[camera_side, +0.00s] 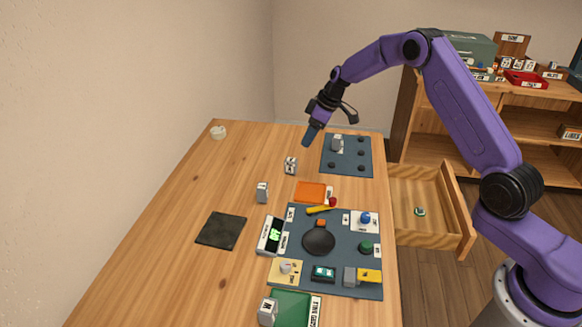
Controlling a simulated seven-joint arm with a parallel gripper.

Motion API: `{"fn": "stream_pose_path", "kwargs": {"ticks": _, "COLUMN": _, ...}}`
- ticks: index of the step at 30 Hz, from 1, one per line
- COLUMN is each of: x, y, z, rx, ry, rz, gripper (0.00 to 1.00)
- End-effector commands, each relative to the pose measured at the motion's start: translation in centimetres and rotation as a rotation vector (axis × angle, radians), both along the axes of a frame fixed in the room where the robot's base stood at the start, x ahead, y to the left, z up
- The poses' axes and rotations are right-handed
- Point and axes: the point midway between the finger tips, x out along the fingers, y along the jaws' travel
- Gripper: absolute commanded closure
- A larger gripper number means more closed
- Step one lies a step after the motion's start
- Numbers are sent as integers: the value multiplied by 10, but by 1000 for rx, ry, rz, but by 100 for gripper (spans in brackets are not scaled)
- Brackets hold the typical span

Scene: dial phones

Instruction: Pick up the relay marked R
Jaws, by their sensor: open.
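Several small grey-white upright blocks that look like relays stand on the wooden table: one (290,165) near the middle with dark marks, one (262,192) to its lower left, one (337,143) on the back slate-blue board, and one (267,311) at the front by a green tray. Their letters are too small to read for certain, so I cannot tell which is marked R. My gripper (310,133) hangs above the back of the table, left of the back board and above the middle block. It is open, holds nothing visible and is apart from every block.
The back slate-blue board (327,160) has dark knobs. A larger board (347,287) carries a black dial, buttons and a green display (272,236). An orange pad (310,192), a dark mat (221,231) and a pale lump (219,132) lie around. An open drawer (450,240) is right. The table's left is clear.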

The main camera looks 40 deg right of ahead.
Motion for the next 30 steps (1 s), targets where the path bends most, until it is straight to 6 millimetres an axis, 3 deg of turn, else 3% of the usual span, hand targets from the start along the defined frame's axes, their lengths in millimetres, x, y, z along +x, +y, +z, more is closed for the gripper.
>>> {"fn": "stream_pose_path", "kwargs": {"ticks": 9, "x": 16, "y": 14, "z": -52, "rx": 0, "ry": 2, "rz": -1, "gripper": 38}}
{"fn": "stream_pose_path", "kwargs": {"ticks": 17, "x": 21, "y": 18, "z": -66, "rx": 0, "ry": 0, "rz": 0, "gripper": 38}}
{"fn": "stream_pose_path", "kwargs": {"ticks": 30, "x": 33, "y": 35, "z": -109, "rx": 0, "ry": 0, "rz": -1, "gripper": 38}}
